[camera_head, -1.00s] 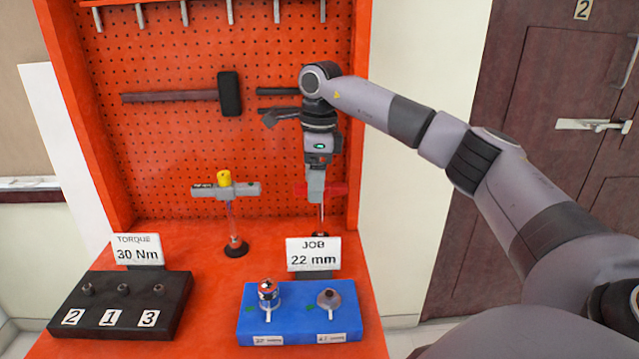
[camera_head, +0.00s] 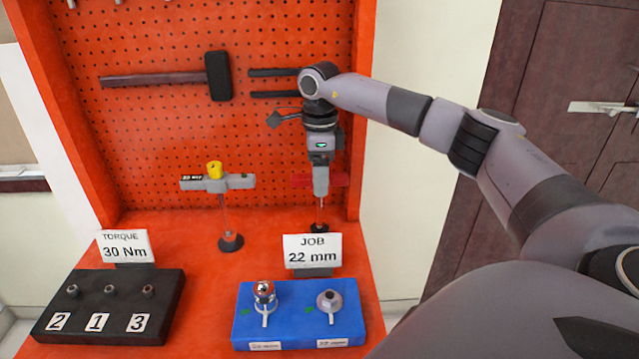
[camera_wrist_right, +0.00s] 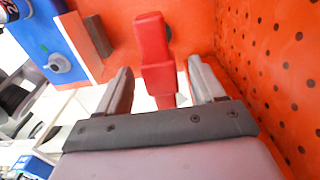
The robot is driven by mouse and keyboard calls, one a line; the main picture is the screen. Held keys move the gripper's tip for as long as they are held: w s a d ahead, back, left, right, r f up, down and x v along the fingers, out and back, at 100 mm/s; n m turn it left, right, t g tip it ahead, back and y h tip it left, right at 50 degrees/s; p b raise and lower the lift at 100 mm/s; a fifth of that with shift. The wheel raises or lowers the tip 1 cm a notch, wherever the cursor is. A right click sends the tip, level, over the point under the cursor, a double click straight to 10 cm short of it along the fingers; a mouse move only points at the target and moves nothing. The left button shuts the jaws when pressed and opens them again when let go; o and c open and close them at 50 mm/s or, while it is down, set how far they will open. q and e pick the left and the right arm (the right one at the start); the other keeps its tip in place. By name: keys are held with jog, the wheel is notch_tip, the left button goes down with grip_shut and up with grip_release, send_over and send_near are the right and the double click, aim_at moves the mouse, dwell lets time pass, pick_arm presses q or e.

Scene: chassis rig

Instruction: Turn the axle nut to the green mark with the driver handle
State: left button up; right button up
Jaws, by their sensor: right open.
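A red T-shaped driver handle (camera_head: 339,180) stands upright at the right of the bench. My right gripper (camera_head: 320,190) points down over it. In the right wrist view, the red handle (camera_wrist_right: 156,50) shows between the open fingers, with gaps on both sides. A grey driver handle with a yellow knob (camera_head: 215,181) stands to its left. A blue block (camera_head: 293,325) carries two fittings: a shiny one (camera_head: 264,290) at left and a grey nut (camera_head: 329,300) at right. Each has a white pointer, with a green mark to its left. My left gripper is out of view.
A sign (camera_head: 312,251) reads JOB 22 mm; another (camera_head: 124,246) reads TORQUE 30 Nm. A black block (camera_head: 165,300) holds three small sockets numbered 2, 1, 3. The pegboard (camera_head: 150,130) with a hammer (camera_head: 217,76) rises close behind. Bare bench lies between the blocks.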

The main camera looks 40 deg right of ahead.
jog(key=shift+f, duration=0.45)
jog(key=shift+c, duration=0.3)
jog(key=c, duration=1.1)
jog(key=shift+c, duration=0.2)
jog(key=shift+r, duration=0.15)
